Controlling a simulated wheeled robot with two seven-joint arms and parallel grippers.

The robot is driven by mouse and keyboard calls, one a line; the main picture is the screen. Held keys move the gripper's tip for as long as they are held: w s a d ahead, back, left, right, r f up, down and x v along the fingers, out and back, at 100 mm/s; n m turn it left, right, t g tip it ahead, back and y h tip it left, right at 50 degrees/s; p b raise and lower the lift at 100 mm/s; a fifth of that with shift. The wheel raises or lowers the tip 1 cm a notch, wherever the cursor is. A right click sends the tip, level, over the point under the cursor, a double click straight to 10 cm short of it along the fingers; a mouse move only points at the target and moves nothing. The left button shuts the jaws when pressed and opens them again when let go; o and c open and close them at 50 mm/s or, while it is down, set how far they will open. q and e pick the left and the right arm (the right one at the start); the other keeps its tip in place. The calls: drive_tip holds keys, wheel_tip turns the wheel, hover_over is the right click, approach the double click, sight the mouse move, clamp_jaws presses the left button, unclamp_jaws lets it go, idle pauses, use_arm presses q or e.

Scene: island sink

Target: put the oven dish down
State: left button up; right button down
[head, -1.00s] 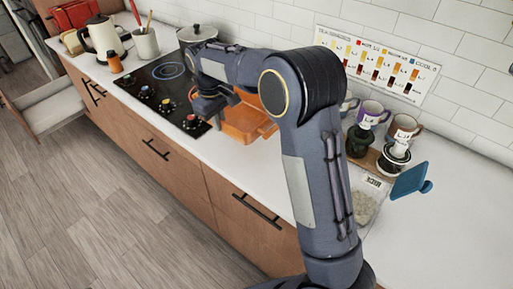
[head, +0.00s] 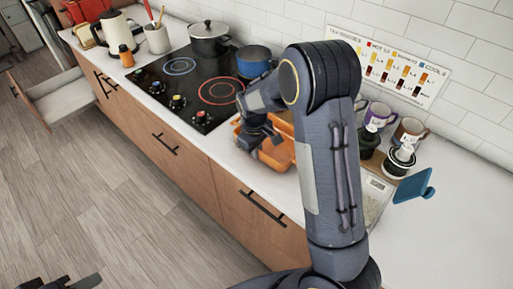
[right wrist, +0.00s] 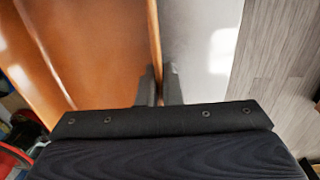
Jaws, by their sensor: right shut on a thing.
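The oven dish (head: 280,153) is orange and stands level at the counter, right of the cooktop. My right arm hides part of it in the head view. My right gripper (head: 262,140) is at the dish's near left side. In the right wrist view, the gripper's fingers (right wrist: 159,88) are shut on the dish's thin wall (right wrist: 155,50). The orange inside of the dish fills the left of that view. I cannot tell whether its base touches the counter. A dark part of my left gripper (head: 62,283) shows at the bottom left edge; its jaws are not clear.
The black cooktop (head: 190,85) holds a lidded pot (head: 209,38) and a blue pot (head: 254,61). Mugs (head: 410,132), a scale (head: 375,195) and a blue item (head: 413,186) are to the right. The white counter (head: 440,240) is bare at the lower right.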

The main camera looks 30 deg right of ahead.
drive_tip(key=c, duration=2)
unclamp_jaws()
drive_tip(key=shift+f, duration=0.15)
drive_tip(key=shift+c, duration=0.2)
drive_tip(key=o, duration=0.4)
drive_tip(key=shift+o, duration=0.2)
